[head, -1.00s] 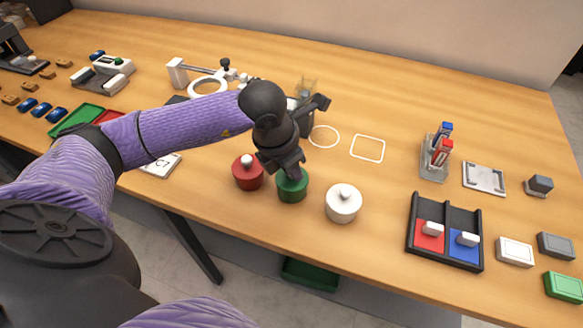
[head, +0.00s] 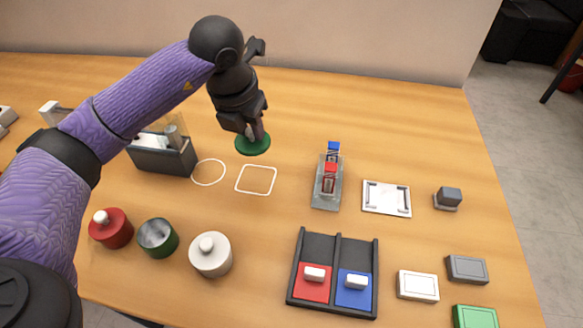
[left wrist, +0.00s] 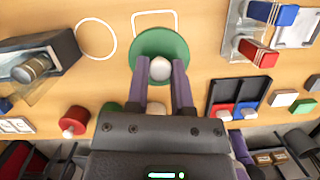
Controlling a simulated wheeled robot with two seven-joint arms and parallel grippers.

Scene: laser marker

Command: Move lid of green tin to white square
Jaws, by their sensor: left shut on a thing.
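My left gripper (head: 256,134) is shut on the white knob of the green lid (head: 253,147). The lid is held above the table, just behind the white square (head: 256,180) in the head view. In the left wrist view the lid (left wrist: 159,45) hangs between the fingers (left wrist: 160,88) and overlaps the near part of the white square (left wrist: 155,13). The green tin (head: 157,238) stands open at the front, between the red tin (head: 111,228) and the white tin (head: 211,255). My right gripper is not in view.
A white circle (head: 208,172) lies left of the square, beside a dark grey box (head: 163,157). A clear stand with red and blue clips (head: 327,186) is to the right. A black two-bay tray (head: 335,248) is in front.

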